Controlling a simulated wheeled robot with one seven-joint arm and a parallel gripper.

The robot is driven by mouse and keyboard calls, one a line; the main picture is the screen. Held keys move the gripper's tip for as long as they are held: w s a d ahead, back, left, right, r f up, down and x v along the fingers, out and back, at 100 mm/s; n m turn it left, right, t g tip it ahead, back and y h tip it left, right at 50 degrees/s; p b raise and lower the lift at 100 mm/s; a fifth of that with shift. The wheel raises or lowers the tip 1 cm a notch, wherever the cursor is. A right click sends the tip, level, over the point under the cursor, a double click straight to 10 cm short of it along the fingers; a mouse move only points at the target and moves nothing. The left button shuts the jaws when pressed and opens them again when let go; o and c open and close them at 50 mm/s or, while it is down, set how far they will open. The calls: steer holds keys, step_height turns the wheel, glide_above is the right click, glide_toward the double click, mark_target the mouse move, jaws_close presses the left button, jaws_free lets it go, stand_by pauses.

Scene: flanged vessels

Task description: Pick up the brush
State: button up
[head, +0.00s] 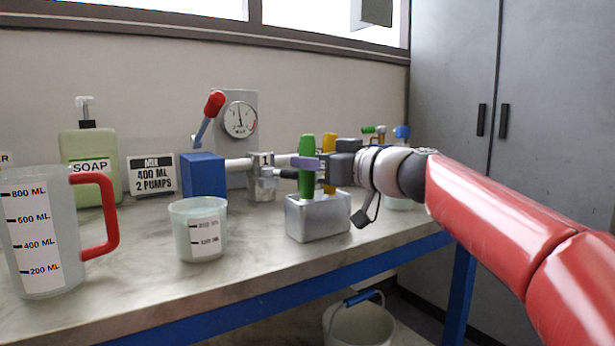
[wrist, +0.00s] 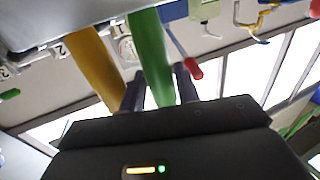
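A green handle (head: 306,178) and a yellow handle (head: 329,174) stand upright in a grey metal block holder (head: 318,216) on the bench. Their lower ends are hidden in the holder, so no bristles show and I cannot tell which one is the brush. My gripper (head: 304,163) reaches in from the right, with its fingers on both sides of the green handle and seemingly closed against it. In the wrist view the green handle (wrist: 150,55) passes between my fingers (wrist: 159,85). The yellow handle (wrist: 92,62) is to its left, outside the fingers.
A clear beaker (head: 198,230) and a large jug with a red handle (head: 40,235) stand to the left. Behind are a blue valve box (head: 204,176) with a red-tipped lever, a gauge (head: 240,118), a soap bottle (head: 88,165) and a sign (head: 152,176). A bucket (head: 358,325) is below the bench.

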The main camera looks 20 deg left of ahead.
steer(key=shift+w+a+f, duration=0.1)
steer(key=shift+w+a, duration=0.15)
steer(key=shift+a, duration=0.35)
steer(key=c, duration=0.6)
steer(key=shift+c, duration=0.2)
